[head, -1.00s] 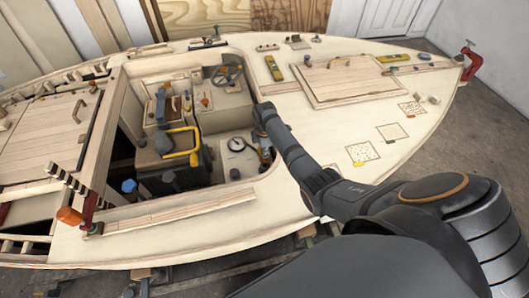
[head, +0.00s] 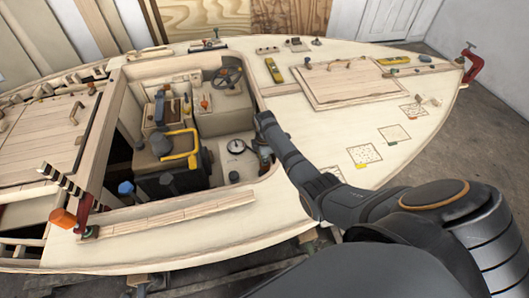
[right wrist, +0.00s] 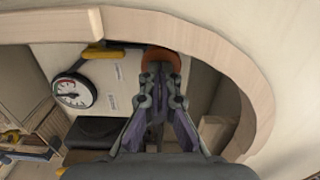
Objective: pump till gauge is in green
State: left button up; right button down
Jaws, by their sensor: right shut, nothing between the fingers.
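A round gauge (head: 236,146) with a white face and dark rim sits in the cockpit opening of the wooden hull. It also shows in the right wrist view (right wrist: 73,91), with a dark needle and a reddish mark; I cannot tell whether the needle is in green. My right gripper (head: 266,163) reaches down into the cockpit just right of the gauge. In the right wrist view its fingers (right wrist: 160,82) are shut and empty. A rounded orange-brown part (right wrist: 160,58), perhaps the pump handle, lies just beyond the fingertips; contact is unclear. My left gripper is out of view.
The curved wooden cockpit rim (right wrist: 225,62) closely surrounds my right gripper. A yellow-handled dark box (head: 180,158) stands to the left in the cockpit. A steering wheel (head: 227,76) is behind. The deck holds a hatch (head: 345,84) and small tools.

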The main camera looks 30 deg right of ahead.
notch_tip(320, 180, up, 12)
dwell(0.4)
jog(key=shift+s+f, duration=0.15)
dwell(0.6)
